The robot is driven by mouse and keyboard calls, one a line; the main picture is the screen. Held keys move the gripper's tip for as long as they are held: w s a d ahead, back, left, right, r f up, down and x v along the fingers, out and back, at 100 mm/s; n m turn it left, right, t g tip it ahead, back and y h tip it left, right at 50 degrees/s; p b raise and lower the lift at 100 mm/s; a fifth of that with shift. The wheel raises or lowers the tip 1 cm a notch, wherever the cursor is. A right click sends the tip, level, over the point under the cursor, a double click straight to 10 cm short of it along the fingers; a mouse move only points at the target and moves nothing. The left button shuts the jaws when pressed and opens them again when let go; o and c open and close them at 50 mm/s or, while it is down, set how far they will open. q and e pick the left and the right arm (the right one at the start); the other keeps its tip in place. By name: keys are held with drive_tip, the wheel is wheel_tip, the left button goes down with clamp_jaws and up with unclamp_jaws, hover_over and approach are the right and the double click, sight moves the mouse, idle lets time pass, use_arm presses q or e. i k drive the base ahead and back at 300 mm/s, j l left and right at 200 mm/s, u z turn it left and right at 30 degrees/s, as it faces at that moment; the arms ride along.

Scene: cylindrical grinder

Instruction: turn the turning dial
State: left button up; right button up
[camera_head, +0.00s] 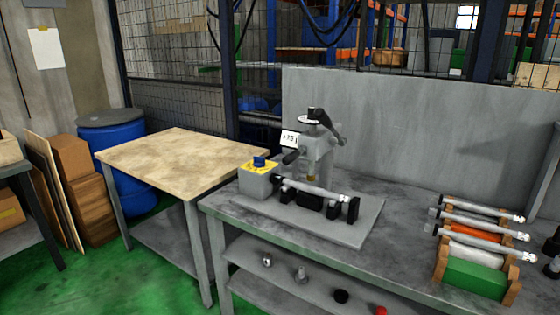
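The turning dial (259,162) is a small blue knob on the yellow top plate of a grey box (257,181). The box is at the left end of the grinder (318,165), which stands on a grey base plate on the metal workbench (400,232). A grey shaft (312,188) lies across the grinder's supports, to the right of the box. Neither of my grippers shows in the head view, and nothing is touching the dial.
A wooden-topped table (180,154) stands left of the workbench. A rack (478,266) with several shafts is on the bench at right. A grey panel (420,130) rises behind the bench. A blue barrel (115,150) and cardboard boxes (85,190) stand at left.

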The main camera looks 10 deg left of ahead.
sight(259, 162)
drive_tip(key=i+j+z, duration=0.25)
drive_tip(key=j+z, duration=0.25)
drive_tip(key=i+j+z, duration=0.25)
drive_tip(key=j, duration=0.2)
drive_tip(key=k, duration=0.1)
